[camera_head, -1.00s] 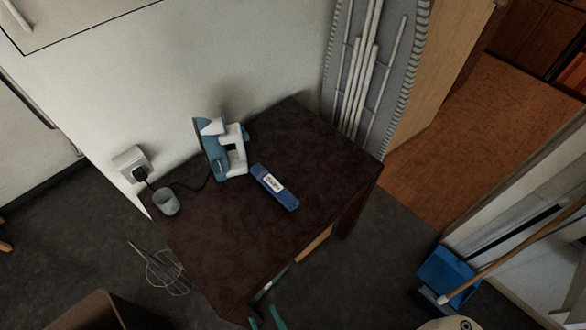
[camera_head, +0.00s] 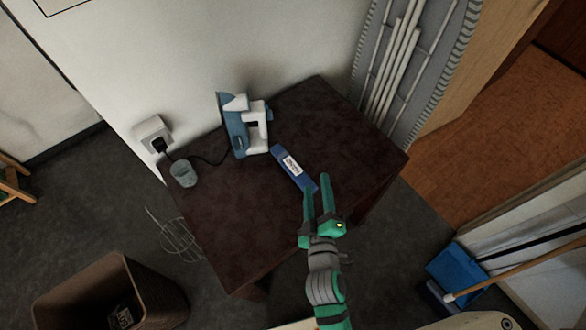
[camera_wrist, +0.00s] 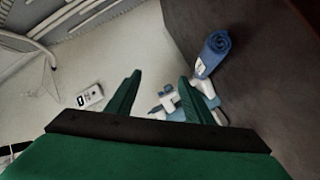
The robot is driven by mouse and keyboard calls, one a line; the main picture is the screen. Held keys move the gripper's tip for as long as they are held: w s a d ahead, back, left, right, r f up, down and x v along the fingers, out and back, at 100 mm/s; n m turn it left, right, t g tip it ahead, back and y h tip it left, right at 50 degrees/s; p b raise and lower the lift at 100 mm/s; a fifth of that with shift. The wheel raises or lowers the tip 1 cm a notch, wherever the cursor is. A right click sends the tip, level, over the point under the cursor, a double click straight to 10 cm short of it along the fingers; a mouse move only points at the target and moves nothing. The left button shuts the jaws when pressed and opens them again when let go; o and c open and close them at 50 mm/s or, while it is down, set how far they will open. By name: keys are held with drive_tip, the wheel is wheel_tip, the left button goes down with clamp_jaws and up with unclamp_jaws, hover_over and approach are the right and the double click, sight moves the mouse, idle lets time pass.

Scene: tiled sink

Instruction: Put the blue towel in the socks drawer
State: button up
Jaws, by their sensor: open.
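The blue towel (camera_head: 285,158) is a tight roll with a white label, lying on the dark table (camera_head: 225,225) beside the iron. In the wrist view the towel (camera_wrist: 215,48) shows its rolled end, to the right of my fingers and not between them. My gripper (camera_head: 317,186) is green, open and empty. In the head view its fingertips overlap the towel's near end; I cannot tell their height above the table. In the wrist view my gripper (camera_wrist: 160,76) has its fingers spread apart. I cannot make out the socks drawer in either view now.
A blue and white iron (camera_head: 243,125) stands behind the towel. A grey cup (camera_head: 183,173) sits at the table's left edge by a plugged socket (camera_head: 152,132). An ironing board (camera_head: 412,65) leans at the back right. A brown basket (camera_head: 100,290) stands on the floor.

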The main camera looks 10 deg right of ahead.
drive_tip(key=w+d+r+m+g+h, duration=0.3)
drive_tip(key=w+d+r+g+h, duration=0.2)
drive_tip(key=w+d+r+h, duration=0.65)
drive_tip(key=m+g+y, duration=0.1)
drive_tip(key=g+y, duration=0.9)
drive_tip(key=y, duration=0.3)
approach(294, 169)
drive_tip(key=shift+h, duration=0.25)
drive_tip(key=x, duration=1)
drive_tip(key=shift+a+f, duration=0.15)
drive_tip(key=shift+f, duration=0.25)
drive_tip(key=c, duration=0.8)
drive_tip(key=shift+r, duration=0.1)
